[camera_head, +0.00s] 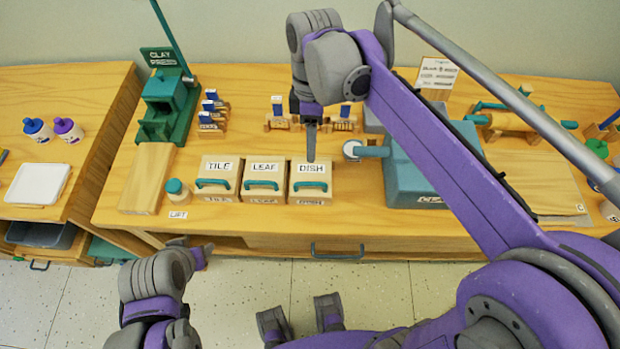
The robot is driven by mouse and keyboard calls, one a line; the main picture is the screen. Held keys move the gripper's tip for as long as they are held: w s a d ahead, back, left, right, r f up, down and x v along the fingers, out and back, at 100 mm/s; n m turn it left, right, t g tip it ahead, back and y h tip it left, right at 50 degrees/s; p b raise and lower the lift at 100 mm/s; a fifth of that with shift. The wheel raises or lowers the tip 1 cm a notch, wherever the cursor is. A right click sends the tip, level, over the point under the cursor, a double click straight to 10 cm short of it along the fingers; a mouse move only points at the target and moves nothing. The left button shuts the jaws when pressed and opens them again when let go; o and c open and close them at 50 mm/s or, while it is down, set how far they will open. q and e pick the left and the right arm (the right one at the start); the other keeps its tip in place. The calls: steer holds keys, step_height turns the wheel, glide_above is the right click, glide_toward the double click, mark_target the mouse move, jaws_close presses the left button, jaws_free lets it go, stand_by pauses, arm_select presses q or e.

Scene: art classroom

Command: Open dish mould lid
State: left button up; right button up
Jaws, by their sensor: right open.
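The dish mould (310,196) is a cream box on the workbench, the right one of three in a row. Its lid (313,170), labelled DISH, lies shut, with a green handle (309,186) at the front. My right gripper (311,156) is open and points down over the back part of the lid. Its fingers show nearly edge-on, and I cannot tell whether they touch the lid. Nothing shows between them. My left gripper (205,256) is low at the front left, before the bench edge; its jaws are too small to read.
The leaf mould (264,196) and tile mould (216,196) stand close to the left. A green clay box (410,180) stands to the right. A green clay press (165,105) stands at the back left.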

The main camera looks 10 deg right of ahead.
glide_above(310, 176)
steer(key=s, duration=0.3)
steer(key=f, duration=1)
steer(key=shift+s+a+f+b, duration=0.2)
steer(key=shift+a+f+b, duration=0.05)
steer(key=shift+a+b, duration=0.15)
steer(key=shift+c, duration=0.3)
jaws_close()
